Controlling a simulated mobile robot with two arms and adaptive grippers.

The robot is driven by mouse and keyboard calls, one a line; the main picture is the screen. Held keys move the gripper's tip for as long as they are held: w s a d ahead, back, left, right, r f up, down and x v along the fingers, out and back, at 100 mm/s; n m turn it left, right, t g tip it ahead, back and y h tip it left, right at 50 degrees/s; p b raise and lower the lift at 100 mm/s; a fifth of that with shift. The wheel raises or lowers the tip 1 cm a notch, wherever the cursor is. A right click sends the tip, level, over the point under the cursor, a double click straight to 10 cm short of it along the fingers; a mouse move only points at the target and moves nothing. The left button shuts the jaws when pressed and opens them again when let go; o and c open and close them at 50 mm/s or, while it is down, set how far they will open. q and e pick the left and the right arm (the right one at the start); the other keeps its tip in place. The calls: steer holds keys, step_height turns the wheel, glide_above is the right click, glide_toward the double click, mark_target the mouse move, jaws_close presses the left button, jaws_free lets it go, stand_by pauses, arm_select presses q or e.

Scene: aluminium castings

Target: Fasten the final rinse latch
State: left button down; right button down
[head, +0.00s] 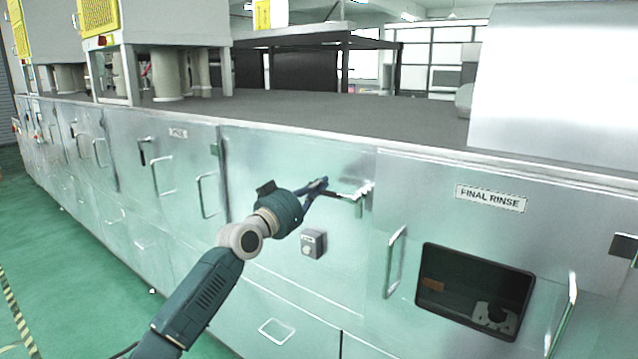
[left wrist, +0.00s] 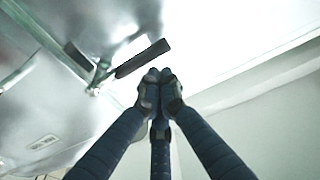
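The final rinse panel carries a label (head: 490,198) at the right of the head view. A lever latch (head: 362,192) with a dark grip sits on the steel front just left of that panel, its lever lying roughly level and pointing left. The dark lever grip also shows in the left wrist view (left wrist: 143,59), with its metal pivot to the lower left. My left gripper (head: 322,184) is at the lever's free end. In the left wrist view its fingertips (left wrist: 160,77) are together with nothing seen between them, just below the grip; I cannot tell whether they touch it. My right gripper is out of view.
A small control box (head: 313,243) juts out below my gripper. A vertical door handle (head: 395,261) stands right of it, beside a dark window (head: 474,290). Another latch (head: 143,150) is farther left. Green floor (head: 60,270) is open at the left.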

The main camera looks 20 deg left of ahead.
arm_select(q)
steer(key=shift+d, duration=0.1)
steer(key=shift+f, duration=0.15)
steer(key=shift+f+n, duration=0.2)
steer(key=shift+n, duration=0.3)
